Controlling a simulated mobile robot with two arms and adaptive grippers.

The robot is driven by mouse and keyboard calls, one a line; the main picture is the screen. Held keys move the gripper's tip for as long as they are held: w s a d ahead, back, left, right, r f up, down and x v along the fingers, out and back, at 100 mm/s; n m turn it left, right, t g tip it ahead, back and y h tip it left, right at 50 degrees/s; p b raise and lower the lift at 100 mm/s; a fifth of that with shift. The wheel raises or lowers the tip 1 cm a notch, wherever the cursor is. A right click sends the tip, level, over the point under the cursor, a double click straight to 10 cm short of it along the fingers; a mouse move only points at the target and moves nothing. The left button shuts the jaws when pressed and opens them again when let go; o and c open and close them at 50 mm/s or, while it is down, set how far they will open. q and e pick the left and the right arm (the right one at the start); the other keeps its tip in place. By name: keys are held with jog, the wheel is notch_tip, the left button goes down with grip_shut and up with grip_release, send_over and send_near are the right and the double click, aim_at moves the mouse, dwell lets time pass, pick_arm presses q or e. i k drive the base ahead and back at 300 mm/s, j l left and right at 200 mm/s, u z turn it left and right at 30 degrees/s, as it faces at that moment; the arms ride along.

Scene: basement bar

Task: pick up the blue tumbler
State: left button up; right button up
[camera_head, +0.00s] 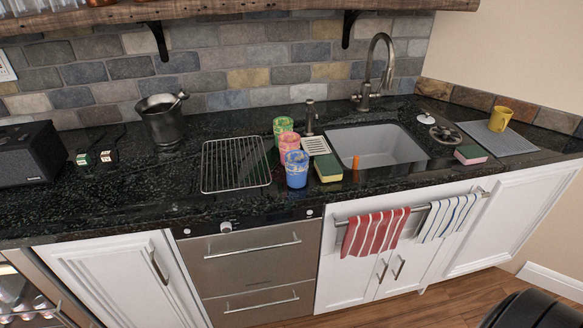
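The blue tumbler (297,170) stands upright on the dark counter, left of the sink and near the counter's front edge. It has light and yellowish patterning on its side. A red tumbler (289,146) stands just behind it and a green tumbler (282,128) stands behind that one. The blue one partly covers the red one in this view. Neither of my grippers shows in the head view. A dark rounded shape at the bottom right corner cannot be made out clearly.
A wire rack (236,164) lies left of the tumblers. A sponge (327,167) sits close to the blue tumbler's right, before the sink (378,150). A yellow cup (500,118) stands on a grey mat (515,142). A shelf (230,9) overhangs the counter. Towels (376,232) hang in front.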

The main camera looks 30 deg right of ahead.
aim_at(297, 170)
jog(key=l+z, duration=0.2)
jog(key=l, duration=0.2)
jog(key=i+l+z, duration=0.25)
jog(key=l+z, duration=0.2)
jog(key=l, duration=0.25)
jog(key=i+l+z, duration=0.45)
jog(key=l, duration=0.2)
jog(key=k, duration=0.1)
